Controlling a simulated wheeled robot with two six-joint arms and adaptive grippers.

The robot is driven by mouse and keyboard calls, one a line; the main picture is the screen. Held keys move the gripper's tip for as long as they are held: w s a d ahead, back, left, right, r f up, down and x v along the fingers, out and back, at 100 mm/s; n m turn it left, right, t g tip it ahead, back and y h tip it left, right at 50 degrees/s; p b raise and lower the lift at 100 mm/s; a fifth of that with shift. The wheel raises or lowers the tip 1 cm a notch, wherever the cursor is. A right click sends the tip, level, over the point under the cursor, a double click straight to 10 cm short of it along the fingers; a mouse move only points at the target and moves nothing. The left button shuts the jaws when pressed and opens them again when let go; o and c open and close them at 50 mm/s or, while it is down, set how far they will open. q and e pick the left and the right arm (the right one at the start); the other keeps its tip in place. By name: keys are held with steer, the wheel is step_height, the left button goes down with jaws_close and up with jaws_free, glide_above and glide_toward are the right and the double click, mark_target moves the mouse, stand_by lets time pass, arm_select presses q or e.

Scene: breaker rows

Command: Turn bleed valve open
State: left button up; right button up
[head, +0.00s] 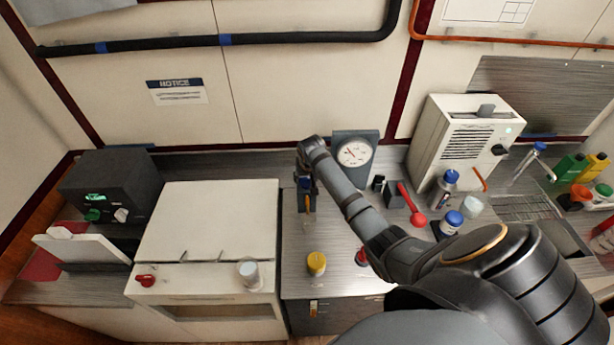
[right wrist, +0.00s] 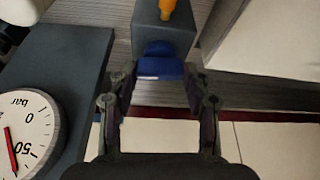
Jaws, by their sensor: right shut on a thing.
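A grey block (right wrist: 178,32) carries a blue valve handle (right wrist: 160,66) and an orange spout (right wrist: 167,8). It stands on the counter beside the dial gauge (head: 354,153), at the gauge's left in the head view. My right gripper (head: 306,182) is over this block and hides most of it. In the right wrist view my right gripper (right wrist: 160,72) has its fingers on either side of the blue handle, shut on it. The gauge (right wrist: 25,133) shows there upside down, with a red needle and "bar" lettering. My left gripper is in neither view.
A white cabinet (head: 210,222) with a glass jar (head: 249,272) stands left of the valve. A yellow-capped jar (head: 316,263) is in front. A red spoon-shaped thing (head: 410,202), bottles (head: 444,187) and a white machine (head: 462,140) are to the right.

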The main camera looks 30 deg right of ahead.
steer(key=shift+w+r+m, duration=0.1)
steer(key=shift+m, duration=0.5)
steer(key=shift+h, duration=0.4)
steer(key=o, duration=1.2)
steer(key=shift+c, duration=0.2)
steer(key=v, duration=1.2)
